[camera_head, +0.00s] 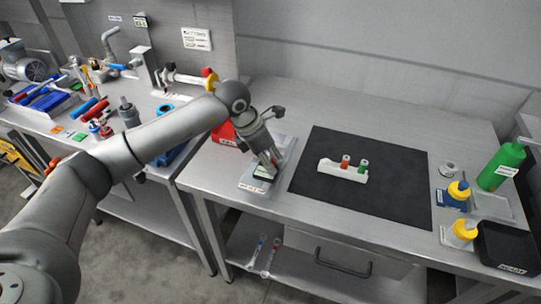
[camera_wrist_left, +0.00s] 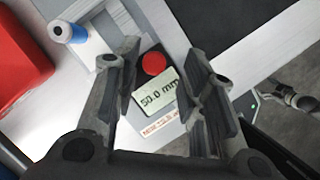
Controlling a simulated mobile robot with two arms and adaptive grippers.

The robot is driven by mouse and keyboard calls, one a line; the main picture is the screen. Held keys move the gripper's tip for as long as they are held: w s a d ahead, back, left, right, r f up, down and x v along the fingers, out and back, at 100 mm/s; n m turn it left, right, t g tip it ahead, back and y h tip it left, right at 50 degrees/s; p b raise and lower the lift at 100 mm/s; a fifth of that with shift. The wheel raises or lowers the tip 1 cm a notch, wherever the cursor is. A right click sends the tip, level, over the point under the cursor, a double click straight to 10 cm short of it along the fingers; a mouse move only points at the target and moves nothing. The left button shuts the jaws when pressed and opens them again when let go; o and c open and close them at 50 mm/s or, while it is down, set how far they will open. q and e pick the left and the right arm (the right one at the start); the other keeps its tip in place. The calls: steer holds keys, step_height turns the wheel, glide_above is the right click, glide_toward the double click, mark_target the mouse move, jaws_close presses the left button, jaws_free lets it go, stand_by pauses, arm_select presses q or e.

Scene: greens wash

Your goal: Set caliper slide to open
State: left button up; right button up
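The caliper has a dark body with a round red button (camera_wrist_left: 154,64) and a display (camera_wrist_left: 158,97) reading "50.0 mm" in the left wrist view. A pale jaw-like part with a blue cylinder (camera_wrist_left: 68,32) lies at upper left there; I cannot tell whether the cylinder belongs to the caliper. In the head view the display (camera_head: 265,173) shows beneath my left gripper (camera_head: 272,163). My left gripper (camera_wrist_left: 160,58) is open, its fingers on either side of the button and display. I cannot tell whether they touch the body.
A red bin (camera_head: 224,134) stands close left of the gripper. A black mat (camera_head: 400,180) with a white block holding small capped vials (camera_head: 343,173) lies to the right. Bottles, including a green one (camera_head: 500,167), stand at the far right. The bench's back is clear.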

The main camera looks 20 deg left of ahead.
mark_target(256, 173)
arm_select(q)
steer(key=shift+w+a, duration=0.1)
steer(key=shift+w, duration=0.05)
steer(key=shift+r, duration=0.2)
steer(key=v, duration=1.1)
steer(key=shift+a+r, duration=0.15)
steer(key=shift+r, duration=0.1)
